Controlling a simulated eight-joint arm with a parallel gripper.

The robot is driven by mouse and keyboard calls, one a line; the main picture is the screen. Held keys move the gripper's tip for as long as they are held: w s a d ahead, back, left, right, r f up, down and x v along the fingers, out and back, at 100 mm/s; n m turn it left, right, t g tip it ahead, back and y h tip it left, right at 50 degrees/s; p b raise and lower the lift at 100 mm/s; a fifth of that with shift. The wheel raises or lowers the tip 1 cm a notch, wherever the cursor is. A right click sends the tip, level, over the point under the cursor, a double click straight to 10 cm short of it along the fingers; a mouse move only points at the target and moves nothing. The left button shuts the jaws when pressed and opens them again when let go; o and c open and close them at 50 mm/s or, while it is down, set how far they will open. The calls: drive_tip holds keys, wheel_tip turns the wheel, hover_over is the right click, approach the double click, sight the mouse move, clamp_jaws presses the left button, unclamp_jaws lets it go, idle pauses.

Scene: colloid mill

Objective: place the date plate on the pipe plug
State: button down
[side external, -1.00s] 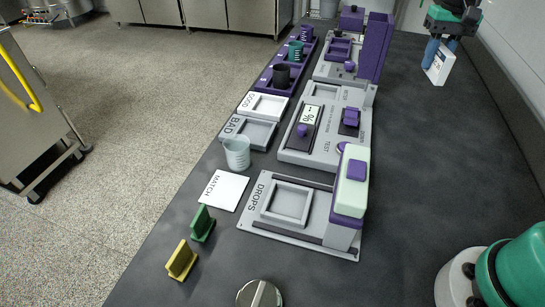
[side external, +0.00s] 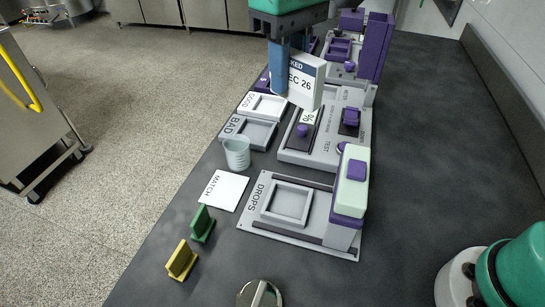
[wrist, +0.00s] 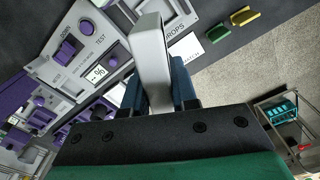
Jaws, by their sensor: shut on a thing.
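The date plate (side external: 305,84) is a white upright block with a blue top band and the partly hidden text "EC 26". My gripper (side external: 279,88) is shut on it, with blue fingers, and holds it up in front of the rear of the TEST station. In the wrist view the date plate (wrist: 152,62) shows nearly edge-on, between the fingers of my gripper (wrist: 158,84). A round metal piece with a raised bar (side external: 260,293) lies at the front edge of the side view. It may be the pipe plug, but I cannot tell for sure.
The TEST station (side external: 325,150) and the DROPS station (side external: 300,225) stand on the dark bench. The GOOD and BAD trays (side external: 237,127), a clear beaker (side external: 237,153), a MATCH card (side external: 224,190), and green (side external: 202,224) and yellow (side external: 181,260) stands line the left.

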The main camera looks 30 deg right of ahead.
drive_tip(key=s+a+n, duration=0.5)
drive_tip(key=s+a, duration=0.7)
hover_over(250, 295)
wheel_tip(250, 295, down, 14)
drive_tip(key=shift+a+f, duration=0.1)
drive_tip(key=shift+f, duration=2.4)
drive_tip(key=shift+f, duration=0.15)
drive_tip(key=c, duration=0.7)
unclamp_jaws()
